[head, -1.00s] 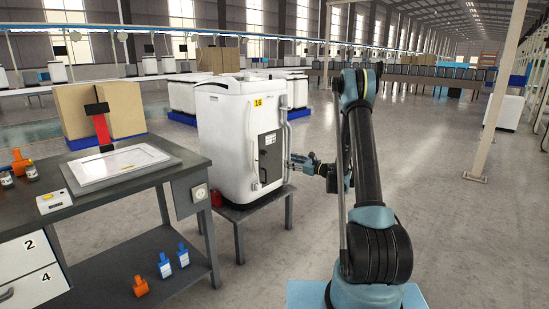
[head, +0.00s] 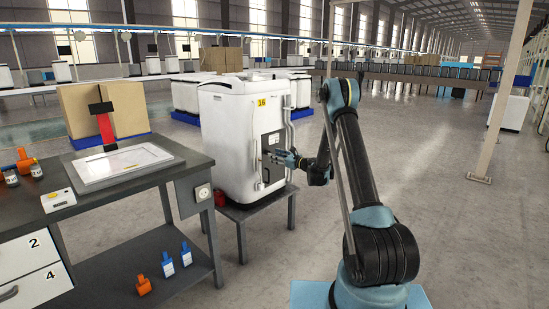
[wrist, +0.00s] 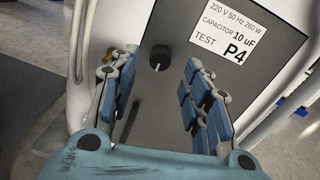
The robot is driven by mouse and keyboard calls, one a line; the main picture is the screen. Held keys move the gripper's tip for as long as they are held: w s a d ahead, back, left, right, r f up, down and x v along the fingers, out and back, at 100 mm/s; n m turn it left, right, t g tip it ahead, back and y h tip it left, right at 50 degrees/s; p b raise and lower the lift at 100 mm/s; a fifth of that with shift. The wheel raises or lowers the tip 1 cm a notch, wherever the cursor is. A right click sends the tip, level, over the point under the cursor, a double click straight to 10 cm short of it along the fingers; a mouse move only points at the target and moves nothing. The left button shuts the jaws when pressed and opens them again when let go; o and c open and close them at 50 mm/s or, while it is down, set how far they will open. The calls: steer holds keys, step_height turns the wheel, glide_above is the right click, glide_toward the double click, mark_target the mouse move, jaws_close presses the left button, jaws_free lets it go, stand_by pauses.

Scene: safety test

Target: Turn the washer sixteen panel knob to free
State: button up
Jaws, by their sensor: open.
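The washer (head: 228,135) is white, carries a yellow 16 label and stands on a small grey table. Its dark panel (wrist: 205,75) shows in the wrist view with a white sticker reading TEST P4. The black round knob (wrist: 160,58) sits on the panel's upper left, with a light pointer mark near its lower side. My gripper (wrist: 160,85) is open, its blue-padded fingers on either side of the knob's column in the picture, with the knob beyond the tips. No contact shows. In the head view my gripper (head: 272,158) is close to the panel and partly hides it.
A grey workbench (head: 130,185) with a framed white tray (head: 120,165) stands at the left. White pipes (wrist: 280,105) run beside the panel. A red object (head: 220,197) is by the small table. Open floor lies to the right.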

steer(key=shift+x, duration=1.95)
